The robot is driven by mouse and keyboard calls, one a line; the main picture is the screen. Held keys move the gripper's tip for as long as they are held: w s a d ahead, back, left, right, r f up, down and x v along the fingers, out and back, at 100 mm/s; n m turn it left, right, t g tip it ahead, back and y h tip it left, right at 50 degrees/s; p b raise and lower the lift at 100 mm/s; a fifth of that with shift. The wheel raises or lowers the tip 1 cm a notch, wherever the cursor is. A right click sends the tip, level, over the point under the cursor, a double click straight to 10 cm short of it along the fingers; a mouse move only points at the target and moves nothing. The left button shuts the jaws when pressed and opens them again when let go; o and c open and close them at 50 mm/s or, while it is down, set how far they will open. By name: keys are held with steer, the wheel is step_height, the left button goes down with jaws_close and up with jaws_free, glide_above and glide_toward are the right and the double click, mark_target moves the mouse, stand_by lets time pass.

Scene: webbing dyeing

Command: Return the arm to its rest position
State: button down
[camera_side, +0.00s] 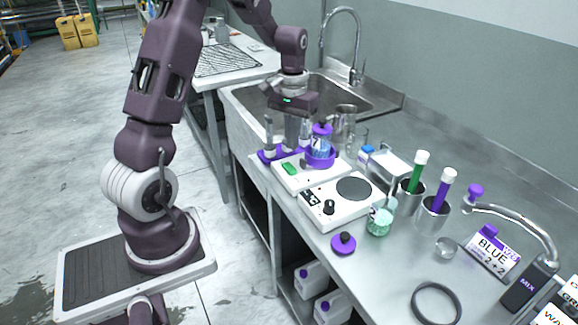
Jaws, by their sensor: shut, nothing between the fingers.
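My arm reaches from its base at the left over the bench. My gripper (291,140) points straight down at the front edge of the sink, above the purple holder (266,156) at the back of the bench. The fingers are shut with nothing held. They are small in this view, and their tips lie close to the upright pieces around the holder. I cannot tell whether they touch anything.
A white hotplate stirrer (340,203), a small jar (379,222) and two metal cups (432,215) stand farther right. A sink (345,88) with a tall faucet (357,45) lies behind.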

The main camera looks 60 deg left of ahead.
steer(key=s+d+r+m+t, duration=0.2)
steer(key=s+d+r, duration=0.2)
steer(key=d+r, duration=0.55)
steer(key=s+d+r+m+t, duration=0.1)
steer(key=s+d+r+m, duration=0.1)
steer(key=s+d, duration=0.3)
steer(key=s+d+r+m+t, duration=0.2)
steer(key=s+d, duration=0.4)
steer(key=s, duration=0.5)
steer(key=shift+r+t, duration=0.3)
steer(key=shift+r, duration=0.45)
